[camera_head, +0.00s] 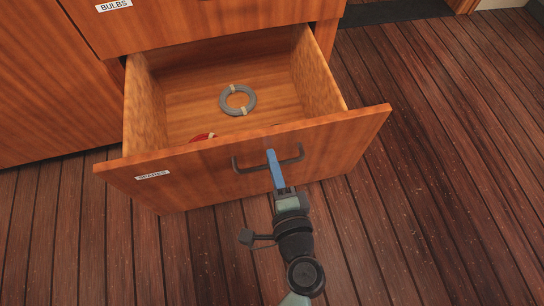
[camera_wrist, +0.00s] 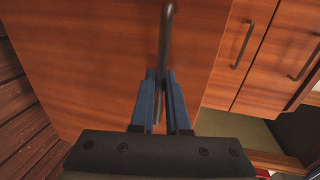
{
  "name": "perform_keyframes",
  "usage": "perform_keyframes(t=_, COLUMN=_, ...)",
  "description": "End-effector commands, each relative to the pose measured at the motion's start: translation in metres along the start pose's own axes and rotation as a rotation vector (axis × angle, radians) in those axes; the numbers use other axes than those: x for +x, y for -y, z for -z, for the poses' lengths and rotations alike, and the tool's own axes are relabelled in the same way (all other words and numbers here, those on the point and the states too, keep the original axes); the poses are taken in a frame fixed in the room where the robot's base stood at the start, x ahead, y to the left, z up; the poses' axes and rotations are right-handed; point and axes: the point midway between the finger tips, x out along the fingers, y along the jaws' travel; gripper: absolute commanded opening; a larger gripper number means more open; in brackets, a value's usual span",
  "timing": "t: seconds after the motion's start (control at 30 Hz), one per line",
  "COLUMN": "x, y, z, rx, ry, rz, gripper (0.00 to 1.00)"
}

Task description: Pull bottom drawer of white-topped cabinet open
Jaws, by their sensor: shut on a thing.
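The bottom drawer (camera_head: 240,165) of the wooden cabinet stands well out from the cabinet front, and its inside shows in the head view. Its dark bar handle (camera_head: 243,168) runs across the drawer front. My gripper (camera_head: 272,156) is at the right part of this handle, with its blue fingers shut on it. In the wrist view the fingers (camera_wrist: 160,85) close around the handle (camera_wrist: 166,40), with the drawer front (camera_wrist: 110,50) behind. The cabinet's top is out of view.
A grey ring-shaped coil (camera_head: 238,100) and a partly hidden red thing (camera_head: 202,137) lie in the drawer. A drawer labelled BULBS (camera_head: 190,22) is above, shut. The plank floor (camera_head: 440,130) is clear to the right and in front.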

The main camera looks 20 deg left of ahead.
Motion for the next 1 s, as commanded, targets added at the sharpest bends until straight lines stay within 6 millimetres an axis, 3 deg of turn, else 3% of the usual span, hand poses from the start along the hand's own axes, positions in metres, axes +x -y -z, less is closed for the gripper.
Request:
perform_keyframes(t=0.33, x=-0.001, y=0.0, z=0.002, rx=-0.001, ry=-0.004, rz=0.0, gripper=0.0)
perform_keyframes(t=0.37, x=-0.001, y=0.0, z=0.002, rx=-0.001, ry=-0.004, rz=0.0, gripper=0.17)
perform_keyframes(t=0.43, x=-0.001, y=0.0, z=0.002, rx=-0.001, ry=-0.004, rz=0.0, gripper=0.26)
perform_keyframes(t=0.77, x=-0.003, y=0.0, z=0.001, rx=0.0, ry=-0.002, rz=-0.001, gripper=0.26)
perform_keyframes(t=1.0, x=-0.041, y=0.002, z=0.001, rx=0.003, ry=-0.005, rz=-0.004, gripper=0.26)
